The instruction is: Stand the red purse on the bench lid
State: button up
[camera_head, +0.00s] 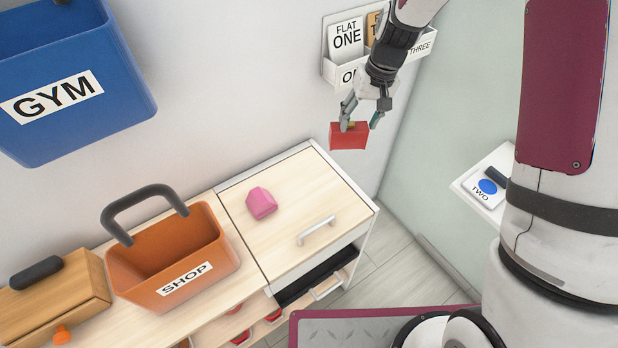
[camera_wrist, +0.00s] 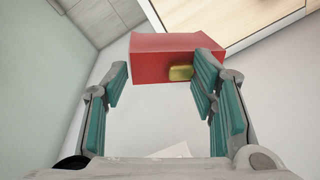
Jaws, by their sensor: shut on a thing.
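The red purse (camera_head: 349,136) hangs at my gripper (camera_head: 360,123), in the air by the wall, above the back right of the bench lid. My gripper is shut on it. In the wrist view, the purse (camera_wrist: 160,50) with a gold clasp (camera_wrist: 180,73) lies beyond the fingertips (camera_wrist: 160,78); the exact contact is hard to see. The bench lid (camera_head: 305,190) is pale wood, closed, with a silver handle (camera_head: 316,230) towards its front. A small pink purse-like thing (camera_head: 262,203) sits on the lid's left part.
An orange SHOP basket (camera_head: 205,245) with a raised dark handle stands left of the lid. A blue GYM bin (camera_head: 90,130) hangs upper left. A wall letter rack (camera_head: 343,75) is near my arm. A wooden case (camera_head: 50,300) lies far left. The lid's right side is clear.

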jog(key=s+a+f+n+b, duration=0.25)
jog(key=a+b, duration=0.45)
jog(key=a, duration=0.4)
jog(key=shift+m, duration=0.35)
notch_tip(320, 180, down, 9)
jog(key=shift+a+f, duration=0.1)
jog(key=shift+f, duration=0.1)
jog(key=shift+f, duration=0.1)
jog(key=o, duration=1.1)
